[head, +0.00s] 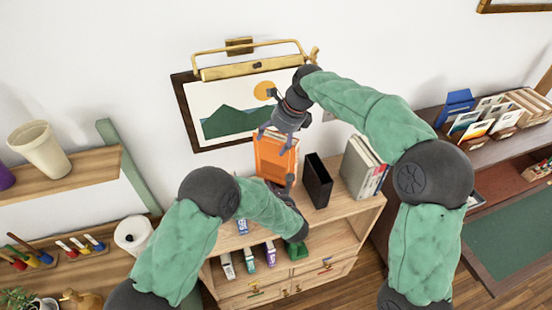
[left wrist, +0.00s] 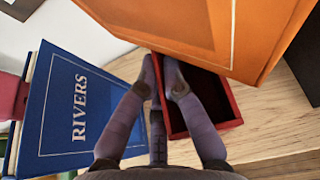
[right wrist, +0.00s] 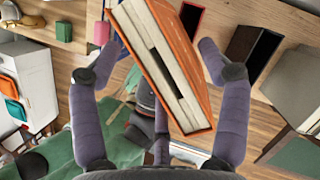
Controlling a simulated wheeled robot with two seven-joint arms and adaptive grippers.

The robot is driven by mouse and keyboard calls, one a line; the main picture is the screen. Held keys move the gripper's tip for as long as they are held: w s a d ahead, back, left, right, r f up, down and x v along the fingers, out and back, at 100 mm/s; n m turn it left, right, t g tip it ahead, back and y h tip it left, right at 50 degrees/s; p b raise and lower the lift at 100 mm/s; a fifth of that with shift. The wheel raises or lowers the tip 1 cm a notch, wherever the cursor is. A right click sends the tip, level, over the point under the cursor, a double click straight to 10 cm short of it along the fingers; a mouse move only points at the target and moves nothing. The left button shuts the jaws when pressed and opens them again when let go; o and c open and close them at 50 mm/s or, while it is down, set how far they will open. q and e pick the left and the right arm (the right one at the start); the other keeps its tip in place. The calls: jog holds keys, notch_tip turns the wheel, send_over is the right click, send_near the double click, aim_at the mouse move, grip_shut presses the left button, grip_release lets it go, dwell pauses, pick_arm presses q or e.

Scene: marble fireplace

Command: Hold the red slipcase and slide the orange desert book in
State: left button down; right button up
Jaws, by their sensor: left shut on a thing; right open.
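The orange desert book (head: 275,160) stands upright at the shelf top's back, in front of the picture. The red slipcase (left wrist: 228,124) has a dark open inside in the left wrist view, where the book (left wrist: 200,30) looms tilted above it. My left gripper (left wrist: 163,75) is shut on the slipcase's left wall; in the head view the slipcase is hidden. My right gripper (head: 276,133) is open above the book's top. In the right wrist view its fingers stand apart on both sides of the book (right wrist: 165,65), with gaps.
A black box (head: 316,182) stands right of the book, and grey books (head: 362,168) stand further right. A blue book marked RIVERS (left wrist: 80,115) stands left of the slipcase. The framed picture (head: 225,122) and brass lamp (head: 250,66) are close behind my right gripper.

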jog(key=x, duration=0.3)
jog(key=c, duration=1.4)
jog(key=shift+r, duration=0.15)
grip_shut()
notch_tip(320, 180, up, 4)
jog(key=shift+w+f, duration=0.1)
jog(key=shift+f, duration=0.1)
jog(key=s+d, duration=0.4)
jog(key=d, duration=0.4)
jog(key=s+d, duration=0.4)
jog(key=d, duration=0.4)
